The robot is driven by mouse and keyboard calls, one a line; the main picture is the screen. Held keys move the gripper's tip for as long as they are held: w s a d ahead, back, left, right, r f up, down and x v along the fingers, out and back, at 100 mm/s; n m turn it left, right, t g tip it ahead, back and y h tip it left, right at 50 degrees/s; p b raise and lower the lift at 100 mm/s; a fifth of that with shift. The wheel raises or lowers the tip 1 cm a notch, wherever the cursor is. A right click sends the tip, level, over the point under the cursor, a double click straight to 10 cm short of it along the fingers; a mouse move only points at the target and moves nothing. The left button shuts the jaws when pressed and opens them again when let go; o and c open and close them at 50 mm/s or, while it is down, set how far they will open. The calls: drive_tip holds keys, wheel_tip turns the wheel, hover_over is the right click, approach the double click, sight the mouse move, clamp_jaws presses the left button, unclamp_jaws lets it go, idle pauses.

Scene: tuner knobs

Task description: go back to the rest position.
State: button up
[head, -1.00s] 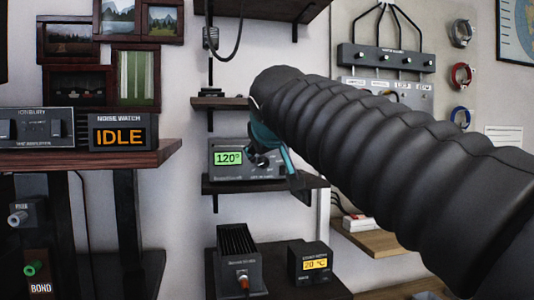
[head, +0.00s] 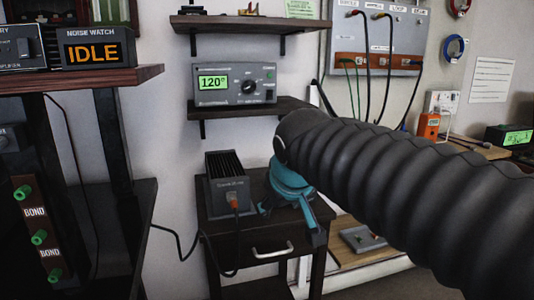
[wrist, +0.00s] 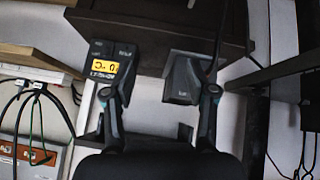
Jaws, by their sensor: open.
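My gripper (head: 290,222) is teal and open, with its two fingers spread and nothing between them. In the head view it hangs in front of the dark drawer stand (head: 255,228), right of the finned box. My ribbed black arm reaches in from the right. In the wrist view the open gripper (wrist: 158,105) has its fingers beside a small device with a yellow display (wrist: 106,67) and a dark box (wrist: 185,78). The device with the yellow display is hidden behind my gripper in the head view. The tuner with the green 120° display (head: 232,84) sits on the shelf above, clear of my gripper.
The finned black box (head: 228,182) stands on the drawer stand. A shelf (head: 250,108) juts out above my gripper. Left is a bench with the IDLE display (head: 96,49). A low wooden surface (head: 345,250) lies right.

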drive_tip(key=s+d+f+m+g, duration=0.1)
drive_tip(key=s+d+f+m, duration=0.1)
drive_tip(key=s+d+f, duration=0.4)
drive_tip(key=s+d+f+m+g+h, duration=0.1)
drive_tip(key=s+d+f+m, duration=0.2)
drive_tip(key=s+d+f, duration=0.4)
drive_tip(key=s+f, duration=0.2)
drive_tip(key=s, duration=0.2)
drive_tip(key=shift+s+f, duration=0.25)
drive_tip(key=shift+s, duration=0.1)
drive_tip(key=shift+d, duration=0.1)
idle(0.4)
